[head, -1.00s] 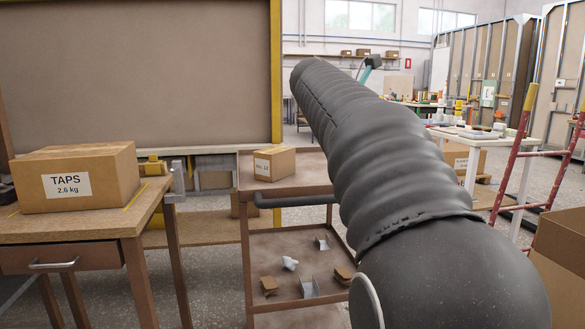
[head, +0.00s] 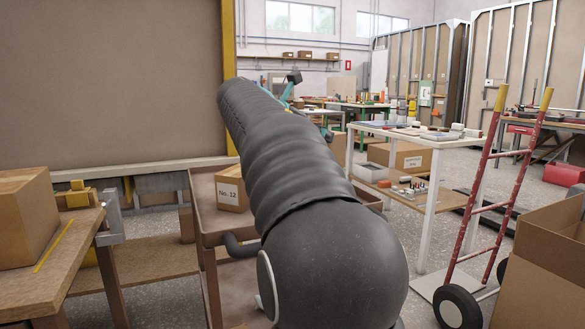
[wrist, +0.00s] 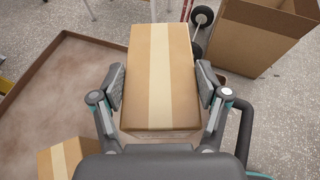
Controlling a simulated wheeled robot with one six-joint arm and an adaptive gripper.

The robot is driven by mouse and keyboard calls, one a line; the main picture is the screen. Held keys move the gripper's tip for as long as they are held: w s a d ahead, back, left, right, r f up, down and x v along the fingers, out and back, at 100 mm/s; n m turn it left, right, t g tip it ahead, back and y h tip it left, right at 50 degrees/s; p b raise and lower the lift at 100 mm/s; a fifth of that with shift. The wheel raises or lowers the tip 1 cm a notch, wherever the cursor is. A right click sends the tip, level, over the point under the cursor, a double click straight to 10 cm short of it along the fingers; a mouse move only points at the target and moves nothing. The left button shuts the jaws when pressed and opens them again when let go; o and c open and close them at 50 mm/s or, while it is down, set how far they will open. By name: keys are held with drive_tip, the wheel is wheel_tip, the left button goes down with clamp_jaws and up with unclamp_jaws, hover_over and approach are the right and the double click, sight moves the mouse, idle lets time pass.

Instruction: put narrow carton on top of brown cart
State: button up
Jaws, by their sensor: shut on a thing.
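My gripper (wrist: 160,88) is shut on a brown carton (wrist: 160,70) with a pale tape stripe, one finger pad on each long side. I take it for the narrow carton; no label shows on it. The brown cart (head: 207,187) stands in front of me in the head view, partly behind my arm. Its top (wrist: 60,95) lies below and left of the held carton in the wrist view. I cannot tell how large the gap between them is. My gripper and the held carton are hidden behind my arm in the head view.
A carton marked No. 12 (head: 230,190) stands on the cart top; it also shows in the wrist view (wrist: 62,158). A workbench (head: 60,270) with another carton (head: 22,220) is at left. A red hand truck (head: 480,205) and open box (head: 545,265) are at right.

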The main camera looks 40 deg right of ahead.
drive_tip(key=shift+w+d+f+b, duration=0.2)
drive_tip(key=shift+w+d+f, duration=0.2)
drive_tip(key=shift+w+f, duration=0.9)
drive_tip(key=shift+w+d+f+b, duration=0.15)
drive_tip(key=shift+w+d+f, duration=0.2)
drive_tip(key=shift+w+f, duration=0.9)
drive_tip(key=shift+w+d+f+b, duration=0.2)
drive_tip(key=shift+w+d+f, duration=0.2)
drive_tip(key=shift+w+f, duration=0.85)
drive_tip(key=shift+s+f, duration=0.35)
drive_tip(key=shift+f, duration=0.15)
drive_tip(key=o, duration=1.6)
drive_tip(key=shift+c, duration=0.2)
drive_tip(key=shift+a+r, duration=0.1)
drive_tip(key=shift+r, duration=0.05)
drive_tip(key=v, duration=1.2)
drive_tip(key=shift+p, duration=0.35)
